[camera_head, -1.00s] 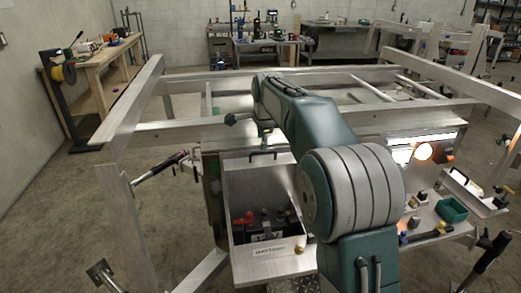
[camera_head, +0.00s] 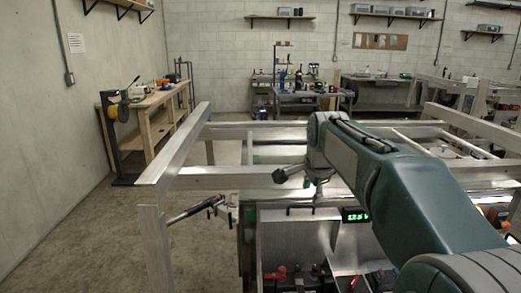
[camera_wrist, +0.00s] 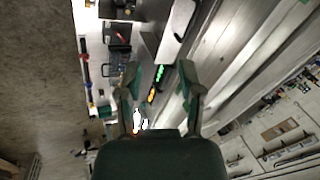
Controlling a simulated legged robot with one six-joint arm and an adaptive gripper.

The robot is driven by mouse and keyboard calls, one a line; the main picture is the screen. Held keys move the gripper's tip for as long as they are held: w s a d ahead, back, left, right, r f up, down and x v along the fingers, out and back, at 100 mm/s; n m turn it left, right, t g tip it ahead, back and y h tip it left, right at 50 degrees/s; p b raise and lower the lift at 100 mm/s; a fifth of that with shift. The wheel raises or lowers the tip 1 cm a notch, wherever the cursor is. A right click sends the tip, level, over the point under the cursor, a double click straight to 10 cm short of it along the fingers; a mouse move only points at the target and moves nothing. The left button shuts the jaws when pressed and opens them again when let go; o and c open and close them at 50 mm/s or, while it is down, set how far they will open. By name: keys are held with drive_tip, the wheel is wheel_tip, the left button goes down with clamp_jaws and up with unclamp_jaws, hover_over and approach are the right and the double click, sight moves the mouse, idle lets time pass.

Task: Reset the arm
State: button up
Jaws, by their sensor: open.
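My gripper (camera_wrist: 159,76) shows in the wrist view with its two green-tipped fingers spread wide apart. Nothing is held between them. Behind the gap, a lit green display (camera_wrist: 160,73) and an orange one (camera_wrist: 152,96) show on the trailer. In the head view my green and grey arm reaches from the lower right over the aluminium trailer frame (camera_head: 240,178). Its far end hangs in front of the frame, and the fingers cannot be made out clearly there.
An open metal box (camera_head: 290,228) with red and black items sits below the arm. A green display (camera_head: 355,215) is beside it. A wooden workbench (camera_head: 160,110) stands at the left wall. Concrete floor (camera_head: 70,230) is clear at left.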

drive_tip(key=s+f+n, duration=0.3)
drive_tip(key=s+n, duration=0.1)
drive_tip(key=s, duration=0.6)
drive_tip(key=s+f+n, duration=0.3)
drive_tip(key=s+n, duration=0.2)
drive_tip(key=s, duration=0.5)
drive_tip(key=s+f+n, duration=0.3)
drive_tip(key=s+n, duration=0.2)
drive_tip(key=s, duration=0.5)
drive_tip(key=shift+s+d+f+t, duration=0.25)
drive_tip(key=shift+s+d+t, duration=0.05)
drive_tip(key=shift+t, duration=0.1)
drive_tip(key=shift+d, duration=0.1)
